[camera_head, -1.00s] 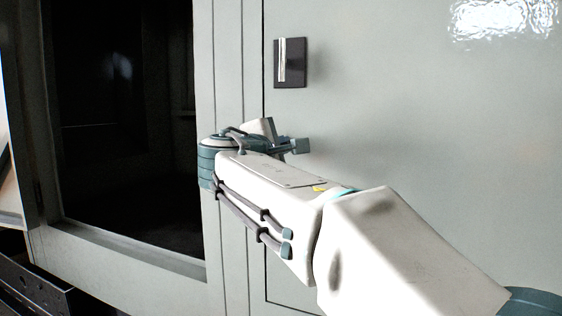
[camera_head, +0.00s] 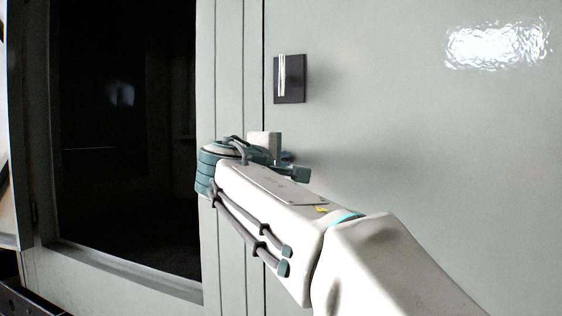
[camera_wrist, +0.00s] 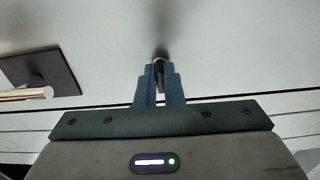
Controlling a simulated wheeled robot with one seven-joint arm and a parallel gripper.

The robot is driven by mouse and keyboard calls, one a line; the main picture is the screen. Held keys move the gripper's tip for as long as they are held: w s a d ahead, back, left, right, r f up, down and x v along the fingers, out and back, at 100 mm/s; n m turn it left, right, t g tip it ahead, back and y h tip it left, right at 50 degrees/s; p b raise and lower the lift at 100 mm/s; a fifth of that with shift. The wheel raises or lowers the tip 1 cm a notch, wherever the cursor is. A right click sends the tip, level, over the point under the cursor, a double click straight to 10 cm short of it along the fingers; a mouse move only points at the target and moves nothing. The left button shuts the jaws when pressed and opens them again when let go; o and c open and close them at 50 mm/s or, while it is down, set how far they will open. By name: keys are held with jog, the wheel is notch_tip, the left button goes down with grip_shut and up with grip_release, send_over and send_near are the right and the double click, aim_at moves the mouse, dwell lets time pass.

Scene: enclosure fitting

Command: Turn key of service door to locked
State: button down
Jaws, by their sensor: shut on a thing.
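The service door (camera_head: 400,150) is the large pale grey panel on the right in the head view, and it lies flush with its frame. In the wrist view the small dark key (camera_wrist: 160,72) stands out from the door's pale face, between the blue fingers of my gripper (camera_wrist: 160,90). The fingers are shut on it. In the head view my gripper (camera_head: 292,170) is at the door's left side, below the handle plate; my wrist and arm hide the key there. The key's lock position cannot be read.
A dark plate with a bright bar handle (camera_head: 290,79) sits on the door above my gripper; it also shows in the wrist view (camera_wrist: 40,75). Left of the door is an open, dark cabinet bay (camera_head: 125,130) with a grey frame. The door face to the right is clear.

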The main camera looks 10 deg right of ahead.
jog(key=c, duration=1.6)
grip_release()
jog(key=shift+o, duration=0.2)
jog(key=p+v, duration=0.2)
jog(key=v, duration=1.2)
jog(key=shift+w+r+p, duration=0.1)
jog(key=shift+p, duration=0.25)
